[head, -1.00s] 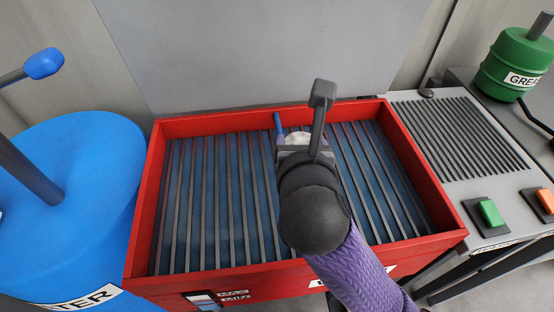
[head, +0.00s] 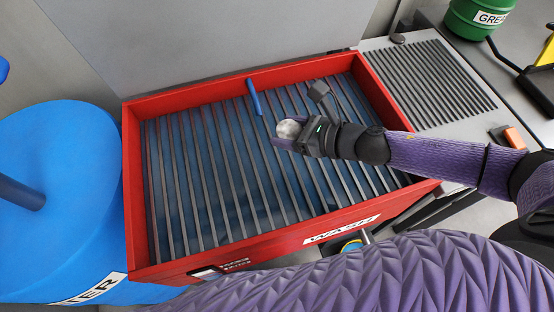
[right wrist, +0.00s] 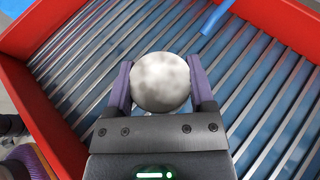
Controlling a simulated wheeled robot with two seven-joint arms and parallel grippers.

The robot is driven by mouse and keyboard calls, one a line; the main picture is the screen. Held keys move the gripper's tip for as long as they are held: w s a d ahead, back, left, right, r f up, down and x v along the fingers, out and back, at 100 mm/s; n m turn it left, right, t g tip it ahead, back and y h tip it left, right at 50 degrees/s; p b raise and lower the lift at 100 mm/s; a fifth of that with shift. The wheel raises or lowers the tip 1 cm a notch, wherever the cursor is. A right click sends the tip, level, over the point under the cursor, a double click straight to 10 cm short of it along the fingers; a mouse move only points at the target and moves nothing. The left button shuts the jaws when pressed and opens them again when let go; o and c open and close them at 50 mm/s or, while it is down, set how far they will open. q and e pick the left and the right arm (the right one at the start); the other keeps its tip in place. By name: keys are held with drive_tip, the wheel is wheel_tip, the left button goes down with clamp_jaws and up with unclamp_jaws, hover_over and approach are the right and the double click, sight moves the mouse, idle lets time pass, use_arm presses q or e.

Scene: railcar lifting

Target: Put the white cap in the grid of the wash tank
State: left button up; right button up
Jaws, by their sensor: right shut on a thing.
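The white cap (head: 289,129) is round with grey smudges. My right gripper (head: 290,134) is shut on it, above the grid. In the right wrist view the cap (right wrist: 160,82) sits between the two purple fingers of the gripper (right wrist: 160,88). The wash tank (head: 133,180) is a red open box with a grid (head: 215,185) of parallel grey bars over blue. The height of the cap over the bars is hard to tell. My left gripper is not in view.
A blue stick-like piece (head: 254,97) stands at the tank's back edge. A blue drum (head: 70,190) labelled as water is at the left. A ribbed grey drain top (head: 430,85) and a green grease can (head: 483,18) are at the right.

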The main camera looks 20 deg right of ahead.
sight(286, 162)
wheel_tip(286, 162, down, 9)
drive_tip(key=b, duration=0.4)
drive_tip(key=shift+f, duration=0.25)
drive_tip(key=shift+r, duration=0.15)
drive_tip(key=o, duration=1.2)
drive_tip(key=shift+c, duration=0.2)
drive_tip(key=shift+s+d+r, duration=0.15)
drive_tip(key=shift+s, duration=0.05)
drive_tip(key=p+v, duration=0.1)
drive_tip(key=v, duration=1)
drive_tip(key=shift+s+d+p, duration=0.15)
drive_tip(key=shift+p, duration=0.2)
